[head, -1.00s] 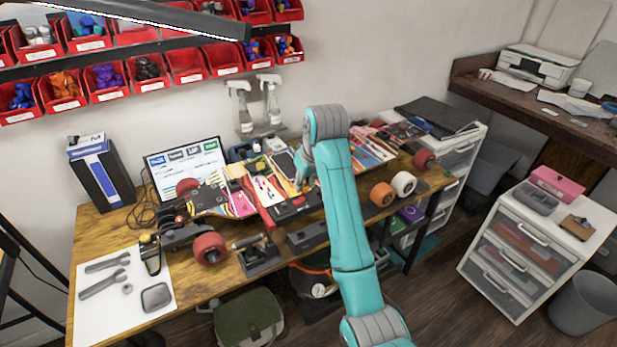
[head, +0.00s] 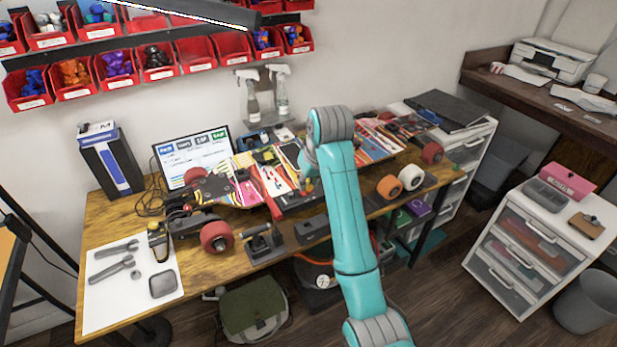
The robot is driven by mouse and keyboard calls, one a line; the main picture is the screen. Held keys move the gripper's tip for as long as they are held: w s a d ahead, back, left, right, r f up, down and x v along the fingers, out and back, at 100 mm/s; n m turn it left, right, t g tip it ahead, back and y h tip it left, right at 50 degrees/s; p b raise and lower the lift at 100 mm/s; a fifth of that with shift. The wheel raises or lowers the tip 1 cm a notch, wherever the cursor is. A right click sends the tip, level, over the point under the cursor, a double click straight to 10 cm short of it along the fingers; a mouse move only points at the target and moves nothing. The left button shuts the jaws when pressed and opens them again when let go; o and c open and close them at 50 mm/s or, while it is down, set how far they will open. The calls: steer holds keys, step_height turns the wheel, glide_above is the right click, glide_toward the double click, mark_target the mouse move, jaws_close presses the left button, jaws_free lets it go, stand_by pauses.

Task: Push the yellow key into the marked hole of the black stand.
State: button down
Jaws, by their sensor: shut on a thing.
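My gripper (head: 307,176) is small in the head view, beside my teal forearm and above the middle of the workbench. It is shut on a small yellow thing (head: 310,185), which looks like the yellow key. It is just above or at a low black stand (head: 294,202) among the boards. The forearm partly covers this area. The marked hole cannot be made out, and I cannot tell whether the key touches the stand.
Skateboard parts with a red wheel (head: 216,236) lie left of the stand. A black block (head: 311,229) and a tool holder (head: 263,244) are along the front edge. A white sheet (head: 108,295) with wrenches lies at far left.

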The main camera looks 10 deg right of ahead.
glide_above(306, 224)
steer(key=s, duration=0.1)
steer(key=shift+s+d+f, duration=0.1)
steer(key=shift+d+f, duration=0.05)
steer(key=shift+f, duration=2.8)
steer(key=shift+s+d+f, duration=0.1)
steer(key=shift+f, duration=2.85)
steer(key=shift+f, duration=1.65)
steer(key=c, duration=0.9)
jaws_free()
steer(key=shift+o, duration=0.3)
steer(key=shift+o, duration=1.1)
